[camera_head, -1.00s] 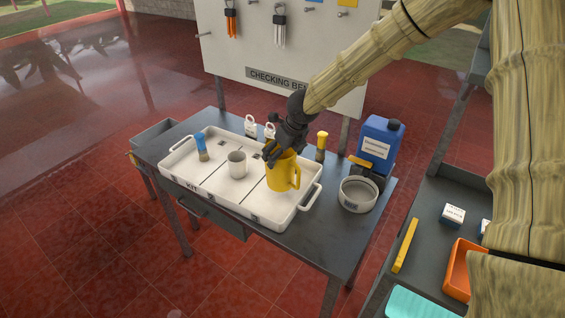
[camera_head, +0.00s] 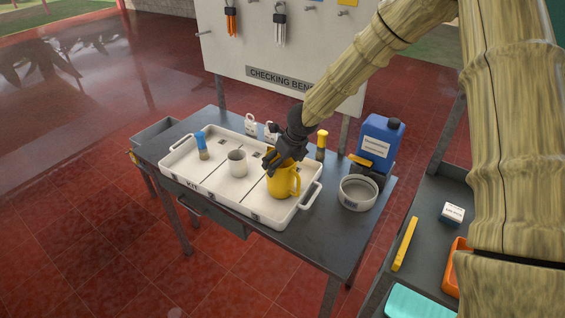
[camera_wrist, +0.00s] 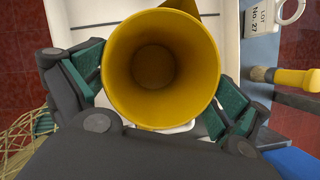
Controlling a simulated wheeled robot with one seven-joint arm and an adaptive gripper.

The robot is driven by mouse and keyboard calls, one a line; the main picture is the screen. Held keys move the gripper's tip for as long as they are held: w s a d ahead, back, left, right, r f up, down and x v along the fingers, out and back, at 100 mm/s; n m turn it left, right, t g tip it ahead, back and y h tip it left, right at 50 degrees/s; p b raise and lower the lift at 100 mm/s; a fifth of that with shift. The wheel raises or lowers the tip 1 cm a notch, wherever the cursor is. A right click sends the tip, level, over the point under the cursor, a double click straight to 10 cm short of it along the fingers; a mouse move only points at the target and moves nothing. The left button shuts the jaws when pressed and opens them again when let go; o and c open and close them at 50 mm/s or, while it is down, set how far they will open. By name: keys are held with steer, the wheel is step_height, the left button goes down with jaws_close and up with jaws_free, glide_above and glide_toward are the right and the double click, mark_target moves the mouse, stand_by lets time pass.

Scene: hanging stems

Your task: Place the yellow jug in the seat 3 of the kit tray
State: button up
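The yellow jug (camera_head: 283,182) is upright in the right-hand compartment of the white kit tray (camera_head: 245,203), with its handle to the right. I cannot tell whether its base touches the tray floor. My gripper (camera_head: 279,163) is at the jug's rim. In the wrist view the jug (camera_wrist: 160,112) fills the space between the green finger pads of my gripper (camera_wrist: 158,92), which press on or lie very close to its two sides. A grey-white cup (camera_head: 237,163) stands in the middle compartment, and a blue-handled brush (camera_head: 201,146) is in the left one.
A blue jerrycan (camera_head: 379,143), a round pale bowl (camera_head: 357,193) and a yellow-topped brush (camera_head: 321,145) stand right of the tray. A side shelf with a yellow bar (camera_head: 405,244) is at the right.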

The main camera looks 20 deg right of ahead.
steer(key=b+v, duration=0.1)
steer(key=v, duration=1.1)
steer(key=shift+r+b, duration=0.2)
steer(key=shift+b, duration=0.1)
